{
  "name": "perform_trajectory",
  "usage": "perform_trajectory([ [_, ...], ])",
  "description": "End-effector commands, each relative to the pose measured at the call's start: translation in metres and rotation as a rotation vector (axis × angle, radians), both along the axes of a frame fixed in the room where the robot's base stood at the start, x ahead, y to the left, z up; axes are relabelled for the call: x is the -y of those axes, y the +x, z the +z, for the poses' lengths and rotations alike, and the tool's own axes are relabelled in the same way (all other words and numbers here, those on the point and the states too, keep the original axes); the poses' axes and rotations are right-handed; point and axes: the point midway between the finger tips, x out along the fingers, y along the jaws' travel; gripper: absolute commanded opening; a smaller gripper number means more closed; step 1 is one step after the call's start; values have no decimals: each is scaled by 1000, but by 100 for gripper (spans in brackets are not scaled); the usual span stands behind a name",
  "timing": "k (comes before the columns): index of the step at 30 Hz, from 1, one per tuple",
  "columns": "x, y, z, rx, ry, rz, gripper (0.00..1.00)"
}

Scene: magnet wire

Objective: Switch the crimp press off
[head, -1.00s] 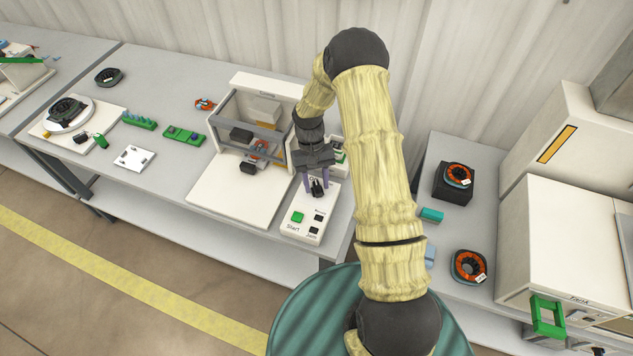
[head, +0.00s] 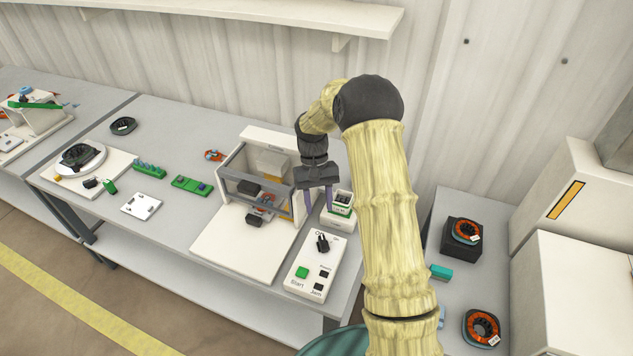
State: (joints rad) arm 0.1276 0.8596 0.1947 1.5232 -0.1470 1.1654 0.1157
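The crimp press (head: 246,247) is a white machine with an open frame, standing on the grey bench. Its control box (head: 309,284) stands at its right front corner. The box has a green Start button (head: 302,272), two small black parts (head: 323,273) and a black switch knob (head: 322,243) near the top, beside partly readable lettering. My gripper (head: 319,206) points down above and behind the knob, apart from it. Its two purple fingers are spread with nothing visible between them. The exact setting of the knob is too small to tell.
A small white box with a green part (head: 342,207) stands close behind the control box, near my fingers. Green holders (head: 191,185) and a white plate (head: 141,204) lie left of the press. A second bench with orange-wound rings (head: 481,327) is at the right.

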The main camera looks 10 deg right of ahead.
Motion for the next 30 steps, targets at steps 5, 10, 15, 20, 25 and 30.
perform_trajectory([
  [5,-1,15,33,5,0,0,40],
  [10,-1,23,53,2,-1,1,40],
  [15,-1,24,58,0,0,1,40],
  [20,-1,24,58,0,0,1,40],
  [25,0,24,58,0,0,1,40],
  [30,-1,22,61,9,-1,3,40],
])
